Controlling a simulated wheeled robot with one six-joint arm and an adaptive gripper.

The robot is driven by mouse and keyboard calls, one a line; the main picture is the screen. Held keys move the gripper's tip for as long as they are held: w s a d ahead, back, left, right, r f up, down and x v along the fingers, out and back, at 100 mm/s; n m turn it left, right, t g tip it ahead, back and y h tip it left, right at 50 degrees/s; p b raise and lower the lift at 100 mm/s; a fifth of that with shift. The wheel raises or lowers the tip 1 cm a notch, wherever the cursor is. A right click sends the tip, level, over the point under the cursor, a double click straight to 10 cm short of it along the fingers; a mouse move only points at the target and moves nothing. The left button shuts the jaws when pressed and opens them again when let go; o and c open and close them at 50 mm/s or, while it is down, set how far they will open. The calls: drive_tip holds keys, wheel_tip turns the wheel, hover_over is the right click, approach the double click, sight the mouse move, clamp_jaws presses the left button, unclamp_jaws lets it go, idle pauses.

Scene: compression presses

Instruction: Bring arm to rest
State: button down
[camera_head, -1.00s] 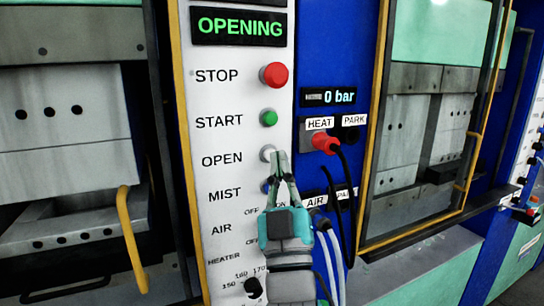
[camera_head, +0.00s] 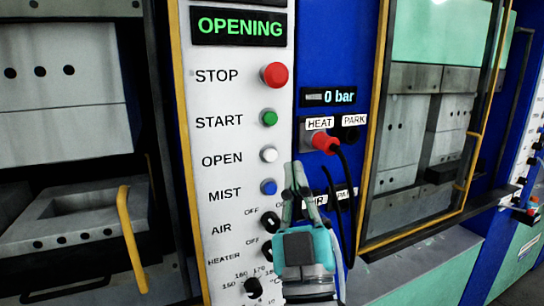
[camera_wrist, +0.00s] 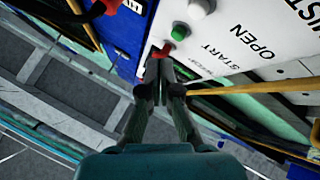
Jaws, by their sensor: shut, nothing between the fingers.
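My gripper (camera_head: 296,170) is shut and empty, in front of the right part of the white control panel (camera_head: 228,150). It stands just right of the white OPEN button (camera_head: 268,154) and the blue MIST button (camera_head: 269,187), apart from both. The display (camera_head: 239,27) reads OPENING in green. In the wrist view my gripper (camera_wrist: 162,55) points toward the panel, and the green START button (camera_wrist: 179,31) and red STOP button (camera_wrist: 168,48) show near its tips. My gripper hides part of the AIR label and some hoses.
A red plug (camera_head: 323,142) sits in the HEAT socket with a black cable hanging close to my gripper. A yellow handle (camera_head: 132,238) is on the left press. A pressure display (camera_head: 328,97) reads 0 bar. Another press (camera_head: 415,130) stands to the right.

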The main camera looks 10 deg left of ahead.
idle(0.4)
drive_tip(key=s+d+f+m+g+h, duration=0.1)
drive_tip(key=s+d+f+g, duration=0.2)
drive_tip(key=f, duration=0.8)
drive_tip(key=s+d+f+h, duration=0.1)
drive_tip(key=s+d+f, duration=0.3)
drive_tip(key=f, duration=0.7)
drive_tip(key=s+d+f+m+g+h, duration=0.15)
drive_tip(key=d+f, duration=0.35)
drive_tip(key=f, duration=0.6)
drive_tip(key=s+d+f+m+g+h, duration=0.1)
drive_tip(key=s+d+f+g, duration=0.15)
drive_tip(key=s+f, duration=0.3)
drive_tip(key=s+d+f+m+g, duration=0.1)
drive_tip(key=s+d+f, duration=0.35)
drive_tip(key=s, duration=0.25)
drive_tip(key=s+d+f+m+g+h, duration=0.1)
drive_tip(key=s+f, duration=0.1)
drive_tip(key=s, duration=0.6)
drive_tip(key=s+d+f+m+g+h, duration=0.1)
drive_tip(key=s+d+h, duration=0.1)
drive_tip(key=s, duration=0.7)
drive_tip(key=shift+d+f+m+g, duration=0.3)
drive_tip(key=shift+f+m+g, duration=0.05)
drive_tip(key=shift+f+g, duration=0.05)
